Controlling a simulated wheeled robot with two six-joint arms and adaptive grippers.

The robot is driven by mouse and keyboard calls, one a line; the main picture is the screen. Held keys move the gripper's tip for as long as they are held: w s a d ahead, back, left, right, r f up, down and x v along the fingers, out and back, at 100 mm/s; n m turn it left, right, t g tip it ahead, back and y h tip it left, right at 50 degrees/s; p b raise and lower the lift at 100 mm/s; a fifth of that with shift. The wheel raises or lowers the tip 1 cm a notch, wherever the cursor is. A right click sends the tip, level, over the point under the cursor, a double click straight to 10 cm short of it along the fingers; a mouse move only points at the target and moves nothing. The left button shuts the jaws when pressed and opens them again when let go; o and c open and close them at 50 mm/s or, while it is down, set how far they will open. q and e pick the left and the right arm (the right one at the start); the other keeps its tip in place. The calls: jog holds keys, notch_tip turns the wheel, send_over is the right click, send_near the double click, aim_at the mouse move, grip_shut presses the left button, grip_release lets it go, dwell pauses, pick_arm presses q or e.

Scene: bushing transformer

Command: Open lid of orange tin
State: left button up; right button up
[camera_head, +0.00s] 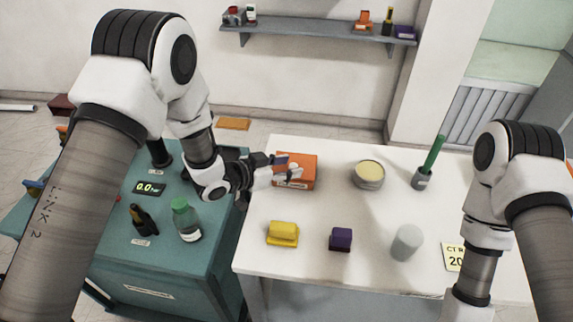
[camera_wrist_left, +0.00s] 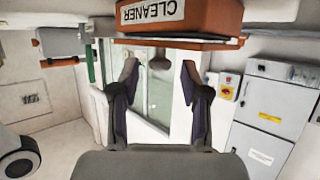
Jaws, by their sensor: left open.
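The orange tin (camera_head: 308,166) is a box with a white label on the white table's back left part. In the left wrist view the tin (camera_wrist_left: 225,15) is at the top, reading CLEANER, with a thin wider orange lid (camera_wrist_left: 200,44) along its lower edge in the picture; I see no clear gap there. My left gripper (camera_head: 284,170) comes in from the left and overlaps the tin's left part. In its wrist view the left gripper (camera_wrist_left: 159,72) has its fingers apart with nothing held, just below the lid in the picture. Contact cannot be told. My right gripper is out of frame.
The white table (camera_head: 330,208) also holds a round cream-topped tin (camera_head: 368,174), a green stick in a grey holder (camera_head: 422,178), a yellow block (camera_head: 283,232), a purple block (camera_head: 340,238) and a grey cylinder (camera_head: 406,242). A teal cabinet (camera_head: 160,262) with bottles stands left.

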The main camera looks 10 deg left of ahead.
pick_arm(q)
grip_shut()
jog(key=shift+w+r+p, duration=0.1)
jog(key=shift+r+p, duration=0.2)
jog(key=shift+p, duration=0.3)
jog(key=w+r+g+p, duration=0.1)
jog(key=p, duration=0.2)
jog(key=r+n+g+p, duration=0.1)
jog(key=g+p, duration=0.1)
jog(key=p, duration=0.2)
jog(key=w+r+n+g+y+p, duration=0.1)
jog(key=p, duration=0.3)
jog(key=shift+w+r, duration=0.3)
jog(key=shift+r, duration=0.05)
jog(key=shift+w+r+n+g+p, duration=0.1)
jog(key=shift+w+n+g+p, duration=0.45)
jog(key=shift+g, duration=0.25)
